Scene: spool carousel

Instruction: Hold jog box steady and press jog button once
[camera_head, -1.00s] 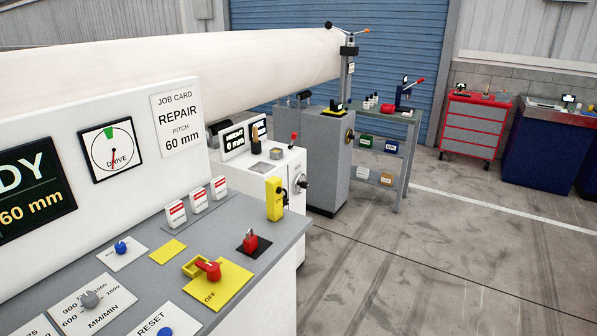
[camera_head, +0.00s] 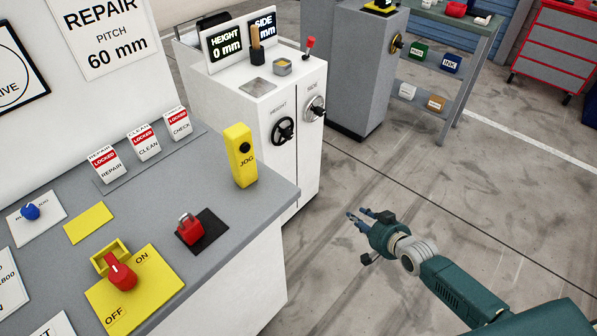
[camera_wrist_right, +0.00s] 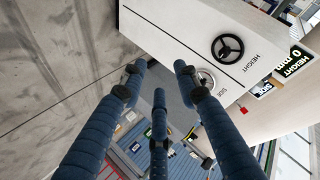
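The jog box (camera_head: 242,157) is a yellow upright box with a dark round button (camera_head: 245,147) and the word JOG. It stands on the grey console top near its right edge. My right gripper (camera_head: 361,216) is to the right of the console, over the floor, apart from the jog box and empty. Its fingers are spread in the right wrist view (camera_wrist_right: 160,85), with nothing between them. The jog box does not show in the right wrist view. My left gripper is not in view.
A red padlock (camera_head: 189,228) on a black plate and a red OFF/ON switch (camera_head: 120,272) are on the console (camera_head: 222,215) near the jog box. A white cabinet (camera_head: 290,90) with handwheels stands behind. Floor at right is clear.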

